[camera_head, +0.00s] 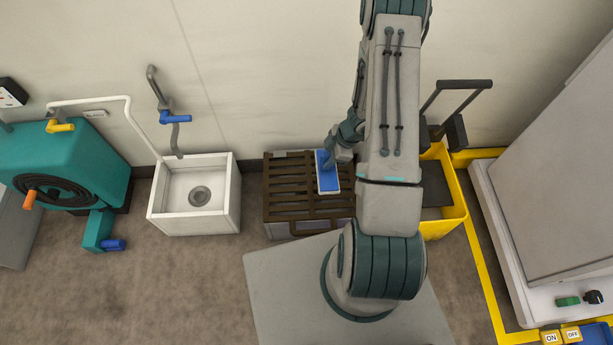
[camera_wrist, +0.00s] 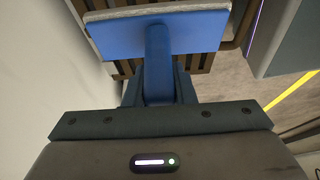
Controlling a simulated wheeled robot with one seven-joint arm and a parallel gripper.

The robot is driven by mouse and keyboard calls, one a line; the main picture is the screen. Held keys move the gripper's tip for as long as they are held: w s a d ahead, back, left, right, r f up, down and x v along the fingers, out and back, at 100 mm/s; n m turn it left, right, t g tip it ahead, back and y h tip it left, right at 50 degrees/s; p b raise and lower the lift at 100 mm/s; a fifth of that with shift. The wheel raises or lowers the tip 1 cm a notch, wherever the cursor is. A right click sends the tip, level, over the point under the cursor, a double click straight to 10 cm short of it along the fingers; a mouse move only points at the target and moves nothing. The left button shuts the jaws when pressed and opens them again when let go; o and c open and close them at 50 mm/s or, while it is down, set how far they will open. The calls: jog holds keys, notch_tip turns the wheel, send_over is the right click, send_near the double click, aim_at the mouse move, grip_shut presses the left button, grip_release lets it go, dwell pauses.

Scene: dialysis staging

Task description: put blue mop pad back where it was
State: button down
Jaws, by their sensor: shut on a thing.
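The blue mop pad (camera_head: 327,172) is a flat blue rectangle with a pale edge. In the head view it is above the right part of a brown slatted rack (camera_head: 285,203). In the wrist view the pad (camera_wrist: 190,32) has a blue stem (camera_wrist: 158,65), and my gripper (camera_wrist: 158,95) is shut on that stem. In the head view my gripper (camera_head: 338,154) is at the pad's upper right, partly hidden by my arm. I cannot tell whether the pad touches the slats.
A white sink (camera_head: 228,196) stands left of the rack. A yellow mop bucket (camera_head: 440,229) with a dark handle is to the right, partly behind my arm. A teal hose reel (camera_head: 110,160) is far left. A large grey cabinet (camera_head: 560,170) is far right.

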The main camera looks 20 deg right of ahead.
jog(key=shift+w+a+f+b, duration=0.1)
jog(key=shift+a+f+b, duration=0.9)
jog(key=shift+f, duration=0.35)
jog(key=shift+w+a+f+b, duration=0.15)
jog(key=shift+a+f+b, duration=0.6)
jog(key=shift+a+f, duration=0.55)
jog(key=shift+w+a+f+b, duration=0.1)
jog(key=shift+a+f+b, duration=0.85)
jog(key=shift+f, duration=0.45)
jog(key=shift+f, duration=0.15)
jog(key=c, duration=1.2)
grip_release()
